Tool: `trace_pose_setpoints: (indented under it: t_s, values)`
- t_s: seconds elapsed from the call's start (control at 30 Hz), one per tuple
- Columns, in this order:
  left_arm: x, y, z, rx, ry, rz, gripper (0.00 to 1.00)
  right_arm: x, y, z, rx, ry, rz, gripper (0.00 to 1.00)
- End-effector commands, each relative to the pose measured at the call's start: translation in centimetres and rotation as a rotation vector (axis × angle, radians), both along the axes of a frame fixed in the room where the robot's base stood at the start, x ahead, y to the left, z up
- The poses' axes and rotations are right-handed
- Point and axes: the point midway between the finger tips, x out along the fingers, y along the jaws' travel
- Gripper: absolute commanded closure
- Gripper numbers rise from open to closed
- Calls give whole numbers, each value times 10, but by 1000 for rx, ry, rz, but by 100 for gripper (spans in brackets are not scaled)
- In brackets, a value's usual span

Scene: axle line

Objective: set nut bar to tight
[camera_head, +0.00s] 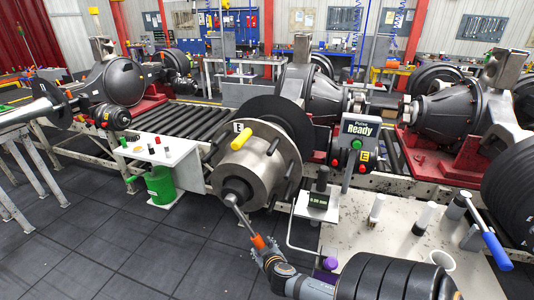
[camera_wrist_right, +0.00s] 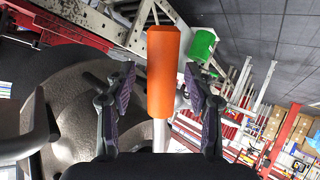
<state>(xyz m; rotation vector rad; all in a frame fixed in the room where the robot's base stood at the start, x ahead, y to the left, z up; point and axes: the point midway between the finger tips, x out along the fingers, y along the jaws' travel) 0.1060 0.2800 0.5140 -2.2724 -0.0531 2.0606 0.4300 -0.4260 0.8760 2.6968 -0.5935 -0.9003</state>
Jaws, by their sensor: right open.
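The nut bar (camera_head: 237,212) is a grey metal bar with an orange grip (camera_head: 258,242). Its upper end is at the nut in the centre of the grey wheel hub (camera_head: 258,165), and it slants down to the right. My right gripper (camera_head: 266,253) is at the orange grip. In the right wrist view the orange grip (camera_wrist_right: 163,70) stands between the two dark fingers of my right gripper (camera_wrist_right: 160,82), with gaps on both sides. The gripper is open. No tight mark is readable. My left gripper is not in view.
A yellow handle (camera_head: 241,138) and dark studs stick out from the hub. A "Ready" control box (camera_head: 355,140) and a small display (camera_head: 319,201) stand to the right. A cluttered bench (camera_head: 390,232) is at right; a green bucket (camera_head: 160,186) is at left. The floor at front left is clear.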

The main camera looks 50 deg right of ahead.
Motion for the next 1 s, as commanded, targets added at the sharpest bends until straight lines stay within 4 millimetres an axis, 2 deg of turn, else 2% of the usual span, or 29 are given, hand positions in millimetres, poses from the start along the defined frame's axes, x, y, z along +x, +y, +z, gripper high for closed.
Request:
trace_pose_setpoints:
  t_s: [0.2, 0.4, 0.57, 1.0]
  values:
    - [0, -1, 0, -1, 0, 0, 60, -42, 25, 28, 1, 4, 2, 46]
    - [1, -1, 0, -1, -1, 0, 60, -67, 40, 46, -1, 3, 2, 46]
    - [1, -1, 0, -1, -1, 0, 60, -73, 44, 51, 0, 1, 0, 46]
    - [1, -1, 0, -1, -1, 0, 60, -73, 44, 51, 0, 1, 0, 46]
